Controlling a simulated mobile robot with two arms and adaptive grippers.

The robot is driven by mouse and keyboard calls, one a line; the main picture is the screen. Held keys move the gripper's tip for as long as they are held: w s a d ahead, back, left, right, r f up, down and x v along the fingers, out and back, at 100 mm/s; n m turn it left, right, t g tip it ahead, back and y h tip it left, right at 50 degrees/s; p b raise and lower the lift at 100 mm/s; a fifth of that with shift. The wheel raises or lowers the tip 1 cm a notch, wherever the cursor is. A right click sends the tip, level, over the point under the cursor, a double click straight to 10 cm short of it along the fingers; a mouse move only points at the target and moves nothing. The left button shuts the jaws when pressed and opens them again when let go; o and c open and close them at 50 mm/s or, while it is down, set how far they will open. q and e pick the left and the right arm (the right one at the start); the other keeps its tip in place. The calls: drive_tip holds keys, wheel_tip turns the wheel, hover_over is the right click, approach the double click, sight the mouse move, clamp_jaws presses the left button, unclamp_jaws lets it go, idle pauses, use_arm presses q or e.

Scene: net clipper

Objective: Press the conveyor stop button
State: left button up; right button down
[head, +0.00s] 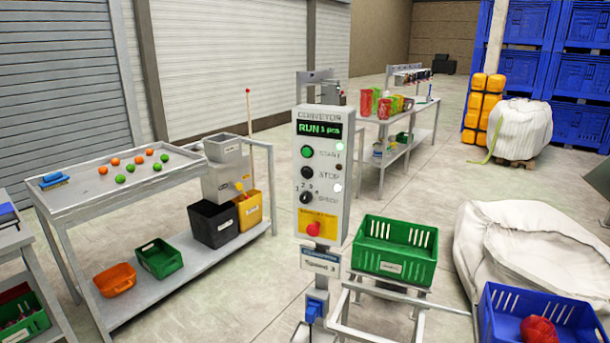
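The conveyor control box (322,180) stands on a post in the middle of the head view. Its display (320,130) reads RUN and what looks like 1 pcs. Below it are a green START button (307,152), a black STOP button (307,173), and a black speed knob (306,197). A red mushroom button (313,229) sits on a yellow plate at the bottom. A lamp right of START glows green, and a bright whitish lamp shows lower down. Neither of my grippers is in view. Nothing covers the STOP button.
A table (150,190) with orange and green balls stands left of the box. A green crate (395,249) rests on a frame at right, near a blue crate (540,320) holding a red item and a white sack (515,245). Open floor lies between the tables.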

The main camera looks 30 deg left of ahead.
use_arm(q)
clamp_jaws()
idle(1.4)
